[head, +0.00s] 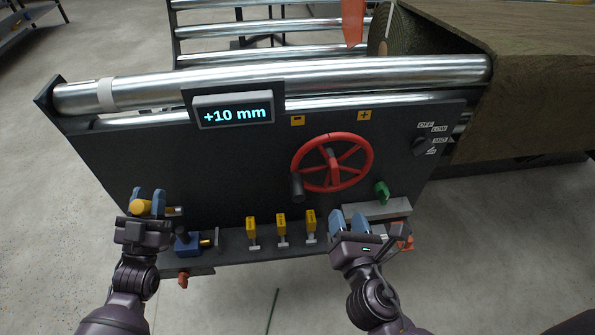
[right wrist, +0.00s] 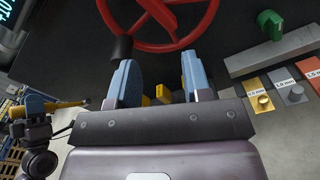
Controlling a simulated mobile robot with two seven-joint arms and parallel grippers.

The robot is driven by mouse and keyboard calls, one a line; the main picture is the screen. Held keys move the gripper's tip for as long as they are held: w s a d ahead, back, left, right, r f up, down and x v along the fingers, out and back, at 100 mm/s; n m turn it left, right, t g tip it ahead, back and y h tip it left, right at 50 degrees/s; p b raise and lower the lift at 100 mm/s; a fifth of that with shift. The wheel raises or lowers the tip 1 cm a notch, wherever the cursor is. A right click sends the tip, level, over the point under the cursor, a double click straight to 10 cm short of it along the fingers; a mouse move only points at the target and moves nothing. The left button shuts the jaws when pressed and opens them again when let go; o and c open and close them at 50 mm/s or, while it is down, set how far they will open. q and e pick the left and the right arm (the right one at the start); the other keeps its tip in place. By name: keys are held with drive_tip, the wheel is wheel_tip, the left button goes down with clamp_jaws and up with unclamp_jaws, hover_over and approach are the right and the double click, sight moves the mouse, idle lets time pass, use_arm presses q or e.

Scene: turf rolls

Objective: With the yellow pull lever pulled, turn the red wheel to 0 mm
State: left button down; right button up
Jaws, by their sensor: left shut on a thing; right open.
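The red wheel (head: 345,183) is upright on the dark panel, its dark crank handle (head: 297,188) at the lower left of the rim. The display (head: 234,114) reads +10 mm. My left gripper (head: 149,196) is shut on the yellow pull lever (head: 140,207) at the panel's lower left; the lever's rod shows in the right wrist view (right wrist: 72,104). My right gripper (head: 349,221) is open and empty, below the wheel and apart from it. In the right wrist view its fingers (right wrist: 157,75) point up towards the wheel (right wrist: 165,46), with the crank handle (right wrist: 122,48) near the left finger.
Yellow minus (head: 297,120) and plus (head: 364,115) signs sit above the wheel. Three yellow pieces (head: 282,228) stand on the lower ledge. A green knob (head: 382,190) and labelled gauge blocks (right wrist: 296,93) are to the right. Metal rollers (head: 270,80) run along the top.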

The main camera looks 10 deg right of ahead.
sight(336, 177)
drive_tip(key=w+n, duration=0.2)
drive_tip(key=w, duration=0.2)
drive_tip(key=w+n, duration=0.2)
drive_tip(key=w, duration=0.2)
drive_tip(key=w+n, duration=0.2)
drive_tip(key=w, duration=0.2)
drive_tip(key=shift+r+n, duration=0.3)
idle(0.3)
clamp_jaws()
